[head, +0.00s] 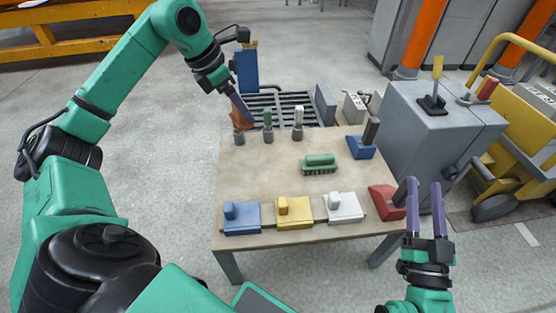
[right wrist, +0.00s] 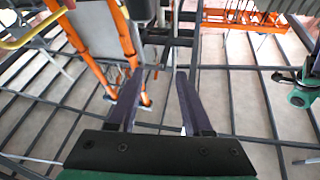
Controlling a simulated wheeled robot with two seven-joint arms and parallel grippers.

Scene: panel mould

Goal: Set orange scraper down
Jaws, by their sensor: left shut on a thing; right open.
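My left gripper (head: 241,104) reaches over the table's back left corner, pointing down. It is shut on the orange scraper (head: 236,115), of which only a small orange part shows beside the fingers. Just below it a small grey holder (head: 239,138) stands on the table; I cannot tell whether the scraper touches it. My right gripper (head: 424,184) is open and empty at the table's front right, beside a red block-shaped tool (head: 384,203). Its two purple fingers also show apart in the right wrist view (right wrist: 158,72).
On the tan table (head: 255,175) stand a green-handled tool (head: 268,118), a white-handled tool (head: 298,118), a green brush (head: 319,162) and a blue tool (head: 361,148). Blue (head: 241,217), yellow (head: 294,212) and white (head: 343,208) tools line the front. A grey cabinet (head: 437,135) adjoins the right side.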

